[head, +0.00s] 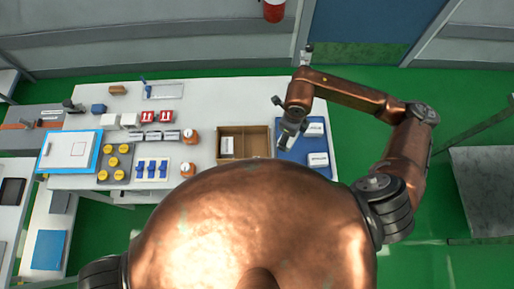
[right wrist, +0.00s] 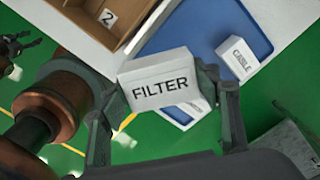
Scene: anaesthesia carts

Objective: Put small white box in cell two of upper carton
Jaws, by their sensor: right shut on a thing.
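My right gripper (right wrist: 165,90) is shut on a small white box labelled FILTER (right wrist: 160,82) in the right wrist view. The box is held near the blue tray. In the head view the right gripper (head: 288,128) is over the tray's left side, right of the carton; I cannot make out the held box there. The brown carton (head: 243,130) has two cells. Its left cell holds a white item (head: 227,147); the right looks empty. A cell label "2" shows in the carton (right wrist: 75,8) in the right wrist view. Dark fingers at that view's upper left may be my left gripper (right wrist: 14,46).
The blue tray (head: 290,155) holds two white boxes, an upper (head: 315,128) and a lower one (head: 318,159). A box labelled CABLE (right wrist: 243,54) shows in the wrist view.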

